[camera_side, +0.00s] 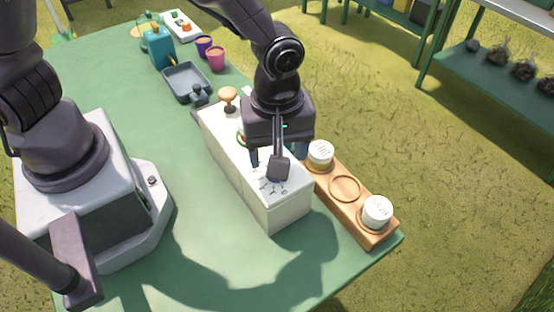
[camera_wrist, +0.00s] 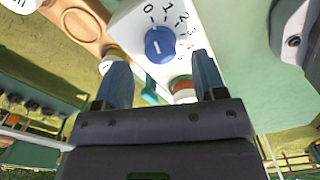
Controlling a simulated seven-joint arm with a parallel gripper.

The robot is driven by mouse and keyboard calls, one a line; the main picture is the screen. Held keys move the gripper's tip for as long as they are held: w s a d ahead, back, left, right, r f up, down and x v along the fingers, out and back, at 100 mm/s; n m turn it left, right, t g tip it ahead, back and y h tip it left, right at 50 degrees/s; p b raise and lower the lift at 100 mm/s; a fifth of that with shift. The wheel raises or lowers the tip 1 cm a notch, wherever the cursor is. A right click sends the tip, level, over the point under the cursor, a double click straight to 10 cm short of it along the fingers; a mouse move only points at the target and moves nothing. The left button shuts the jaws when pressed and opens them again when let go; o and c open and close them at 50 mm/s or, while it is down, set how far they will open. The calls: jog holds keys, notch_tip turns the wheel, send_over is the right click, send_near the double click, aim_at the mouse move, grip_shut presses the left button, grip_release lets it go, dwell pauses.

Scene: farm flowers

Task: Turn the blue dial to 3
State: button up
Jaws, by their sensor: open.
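The blue dial (camera_wrist: 160,43) is on the white panel of a box (camera_wrist: 128,26), with printed numbers around it, among them 0, 1 and 2. The dial bears a short pale mark, but I cannot tell which number it points to. In the side view the white box (camera_side: 286,213) stands on the green table and the dial is hidden by my gripper (camera_side: 277,157), which is low over the box's near end. In the wrist view my gripper (camera_wrist: 158,62) is open, its two fingers apart, with the dial beyond and between the tips. Nothing is held.
A wooden holder (camera_side: 345,206) with white-lidded jars (camera_side: 377,211) stands right of the box. A wooden-topped knob (camera_side: 228,97) is at the box's far end. A grey tray (camera_side: 186,83), cups (camera_side: 215,59) and a teal container (camera_side: 158,47) stand farther back. The table (camera_side: 190,245) left of the box is clear.

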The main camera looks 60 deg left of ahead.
jog(key=shift+f, duration=1.7)
jog(key=c, duration=0.9)
